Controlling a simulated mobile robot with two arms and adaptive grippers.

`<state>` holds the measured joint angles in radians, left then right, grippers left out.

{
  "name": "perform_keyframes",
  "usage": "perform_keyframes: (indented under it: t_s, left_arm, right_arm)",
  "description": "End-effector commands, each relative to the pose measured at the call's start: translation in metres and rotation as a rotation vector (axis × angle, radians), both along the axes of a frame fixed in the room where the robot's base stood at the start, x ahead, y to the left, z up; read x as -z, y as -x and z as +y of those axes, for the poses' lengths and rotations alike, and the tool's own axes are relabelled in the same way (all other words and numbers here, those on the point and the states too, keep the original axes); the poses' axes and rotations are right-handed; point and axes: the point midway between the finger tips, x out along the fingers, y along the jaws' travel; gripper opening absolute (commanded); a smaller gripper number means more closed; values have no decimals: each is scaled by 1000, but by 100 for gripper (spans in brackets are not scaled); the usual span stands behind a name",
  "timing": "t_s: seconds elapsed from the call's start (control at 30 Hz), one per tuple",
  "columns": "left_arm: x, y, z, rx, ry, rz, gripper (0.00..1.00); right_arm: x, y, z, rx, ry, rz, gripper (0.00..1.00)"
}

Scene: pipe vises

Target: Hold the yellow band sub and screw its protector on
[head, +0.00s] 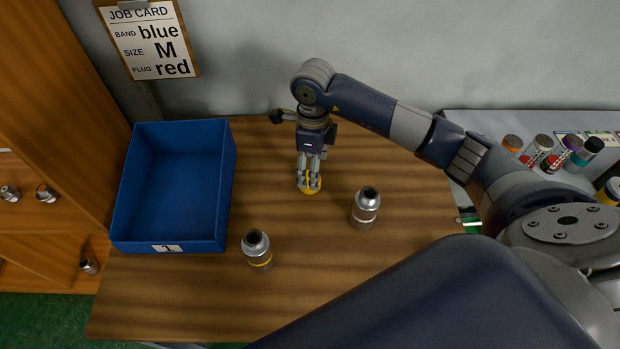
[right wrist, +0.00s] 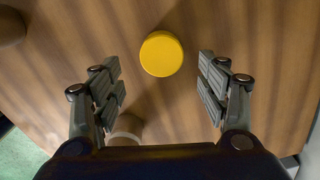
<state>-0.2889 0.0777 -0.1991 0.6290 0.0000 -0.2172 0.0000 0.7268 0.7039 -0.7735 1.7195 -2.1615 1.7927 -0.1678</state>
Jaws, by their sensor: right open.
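The yellow band sub (head: 259,260) is a short grey metal cylinder with a dark top and a yellow ring low on its side. It stands upright on the table, left of and nearer than my right gripper. The yellow protector (head: 312,188) is a round cap on the table, partly hidden by my right gripper (head: 309,184) in the head view. In the right wrist view the protector (right wrist: 161,54) shows whole, lying flat, just beyond the gap between the fingers of my right gripper (right wrist: 160,85). Those fingers are open and empty. My left gripper is not in view.
Another grey sub (head: 365,208) stands right of the protector. An empty blue bin (head: 175,185) is on the table's left. A side table (head: 470,122) at right holds several coloured-top cylinders. A job card (head: 150,38) hangs on the wall. The wooden table's (head: 190,295) front is clear.

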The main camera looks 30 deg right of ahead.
Motion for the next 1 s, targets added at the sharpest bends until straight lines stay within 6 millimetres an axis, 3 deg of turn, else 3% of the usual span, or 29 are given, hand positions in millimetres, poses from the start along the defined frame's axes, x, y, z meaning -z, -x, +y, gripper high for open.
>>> perform_keyframes:
  t_s: [0.27, 0.47, 0.63, 1.0]
  left_arm:
    - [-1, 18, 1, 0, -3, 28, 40]
    - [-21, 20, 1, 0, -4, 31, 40]
    - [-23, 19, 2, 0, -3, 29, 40]
    - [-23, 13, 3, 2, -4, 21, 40]
  right_arm:
    - [2, 0, 0, 1, -1, 2, 68]
    - [28, -2, 1, 3, -1, 7, 68]
    - [49, -3, 1, 2, -1, 2, 68]
    - [52, -4, 0, 1, 0, 0, 68]
